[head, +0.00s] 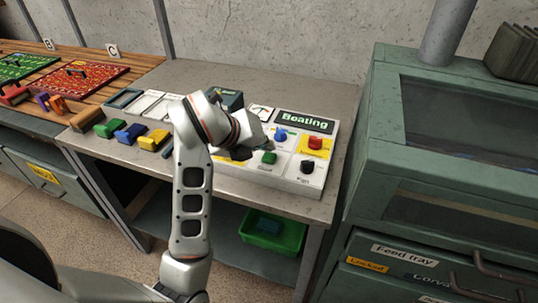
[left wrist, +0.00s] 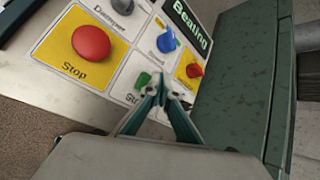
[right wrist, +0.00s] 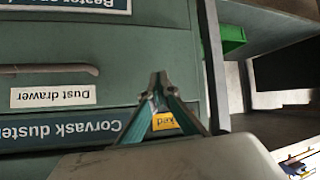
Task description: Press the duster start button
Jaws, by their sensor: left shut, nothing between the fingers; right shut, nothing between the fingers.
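The control panel (head: 289,184) lies on the bench and its display (head: 305,122) reads "Beating". The green button (head: 269,158) sits in its front row, its label mostly hidden; it also shows in the left wrist view (left wrist: 143,80). My left gripper (head: 264,147) is shut and empty over the panel, close to the green button. In the left wrist view its tips (left wrist: 163,90) appear just right of the button; I cannot tell whether they touch. My right gripper (right wrist: 160,88) is shut and empty in front of the green duster cabinet (right wrist: 60,68).
The panel also holds a big red Stop button (left wrist: 91,43), a blue knob (head: 281,134), a red button (head: 315,142) and a black knob (head: 307,166). The green cabinet (head: 380,140) rises to the right. Coloured blocks and rugs lie left. A green bin (head: 272,232) is below.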

